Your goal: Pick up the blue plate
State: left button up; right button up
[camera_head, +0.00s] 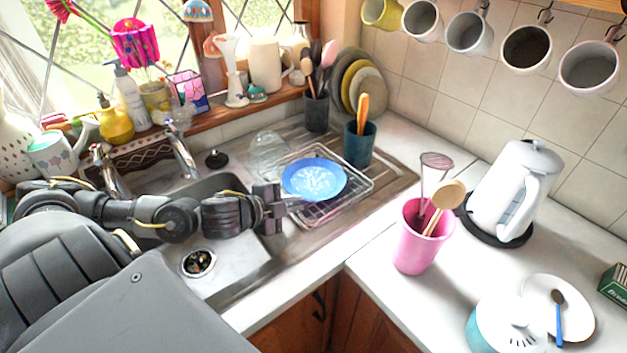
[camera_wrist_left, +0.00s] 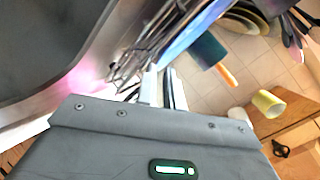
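The blue plate (camera_head: 315,180) with a pale pattern lies on a wire rack (camera_head: 335,212) on the sink's drainer. My left gripper (camera_head: 291,199) is at the plate's left rim, with its fingertips close to the edge. In the left wrist view the plate (camera_wrist_left: 192,30) shows edge-on as a blue band running down towards the fingertips (camera_wrist_left: 162,80). The fingers stand close together with a narrow gap. I cannot tell whether they grip the rim or only stand beside it. My right gripper is not in view.
A dark teal cup (camera_head: 359,146) with utensils stands just behind the plate, and a clear bowl (camera_head: 270,153) is at its back left. The sink basin (camera_head: 225,240) lies under my left arm. A pink cup (camera_head: 415,245) and white kettle (camera_head: 515,190) stand on the right counter.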

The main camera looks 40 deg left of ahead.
aim_at(311, 200)
pick_arm(q)
jog(key=shift+p+x, duration=1.05)
jog(key=shift+x, duration=1.3)
jog(key=shift+w+d, duration=0.15)
jog(key=shift+w, duration=0.15)
jog(key=shift+f, duration=0.15)
grip_shut()
jog(key=shift+s, duration=0.1)
